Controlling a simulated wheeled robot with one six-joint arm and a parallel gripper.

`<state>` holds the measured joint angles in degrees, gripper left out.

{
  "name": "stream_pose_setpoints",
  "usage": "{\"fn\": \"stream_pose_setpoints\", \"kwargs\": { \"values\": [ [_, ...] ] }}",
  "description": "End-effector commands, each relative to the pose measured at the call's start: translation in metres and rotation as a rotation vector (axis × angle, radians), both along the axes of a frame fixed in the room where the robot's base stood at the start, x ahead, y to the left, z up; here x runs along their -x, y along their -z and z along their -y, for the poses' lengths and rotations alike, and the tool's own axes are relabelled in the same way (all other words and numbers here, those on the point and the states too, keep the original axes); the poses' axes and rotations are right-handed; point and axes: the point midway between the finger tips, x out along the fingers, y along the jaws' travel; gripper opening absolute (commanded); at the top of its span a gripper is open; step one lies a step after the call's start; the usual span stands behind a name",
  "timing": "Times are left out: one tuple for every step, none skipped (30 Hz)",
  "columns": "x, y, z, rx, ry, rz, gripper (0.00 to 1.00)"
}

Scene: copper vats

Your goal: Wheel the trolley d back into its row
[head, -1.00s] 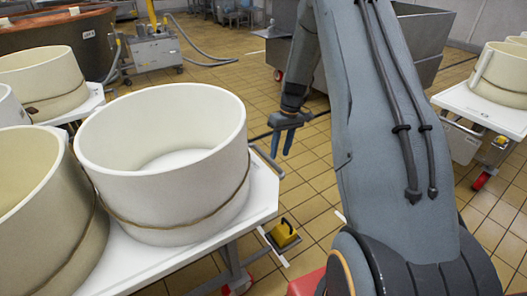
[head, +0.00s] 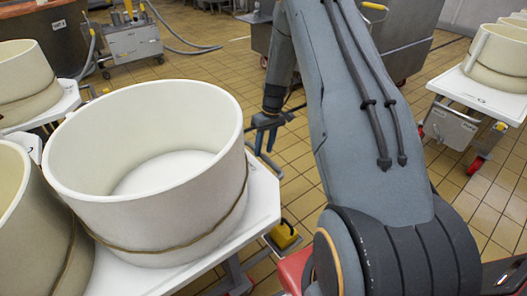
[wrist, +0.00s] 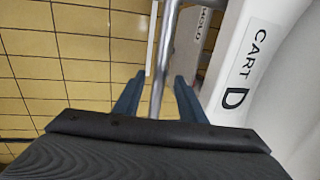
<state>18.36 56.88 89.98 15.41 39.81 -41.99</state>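Trolley d carries a white top (head: 262,205) with a big cream tub (head: 150,212), banded by a brown cord, standing on it at the near left. In the wrist view, its white side with the lettering "CART D" (wrist: 248,62) fills the right. A round metal bar (wrist: 166,45) of its handle runs between my two blue fingers. My gripper (wrist: 158,100) is open around the bar, with gaps visible on both sides. In the head view, my gripper (head: 266,140) points down beside the trolley's right edge. The trolley's wheels are mostly hidden.
Other tubs on white trolleys stand close at the left (head: 22,80) and at the right (head: 497,60). A grey metal bin (head: 400,30) and a pump cart (head: 132,48) with a hose stand behind. A yellow piece (head: 284,236) sits low by the trolley's corner. Tiled floor is open to the right.

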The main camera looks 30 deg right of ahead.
Motion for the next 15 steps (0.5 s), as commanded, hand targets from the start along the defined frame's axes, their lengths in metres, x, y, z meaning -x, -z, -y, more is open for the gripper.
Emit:
{"fn": "stream_pose_setpoints", "kwargs": {
  "values": [
    [0.000, 0.007, -0.001, 0.000, 0.000, -0.001, 0.37],
    [0.001, 0.009, -0.001, 0.000, 0.001, -0.001, 0.37],
    [0.001, 0.012, -0.002, 0.000, 0.001, 0.000, 0.37],
    [0.001, 0.014, -0.002, 0.000, 0.001, 0.000, 0.37],
    [0.001, 0.015, -0.002, 0.000, 0.001, 0.000, 0.37],
    [0.001, 0.016, -0.002, 0.000, 0.001, 0.000, 0.37],
    [0.001, 0.017, -0.002, 0.001, 0.002, 0.000, 0.37],
    [0.001, 0.017, -0.002, 0.001, 0.002, 0.001, 0.37],
    [0.001, 0.017, -0.002, 0.001, 0.003, 0.001, 0.37],
    [0.001, 0.017, -0.002, 0.001, 0.003, 0.001, 0.37],
    [0.001, 0.017, -0.002, 0.001, 0.003, 0.001, 0.37],
    [0.001, 0.017, -0.002, 0.001, 0.003, 0.001, 0.37],
    [0.001, 0.017, -0.002, 0.001, 0.003, 0.001, 0.37],
    [0.001, 0.017, -0.002, 0.001, 0.003, 0.001, 0.37],
    [0.001, 0.017, -0.002, 0.001, 0.003, 0.001, 0.32]
  ]
}}
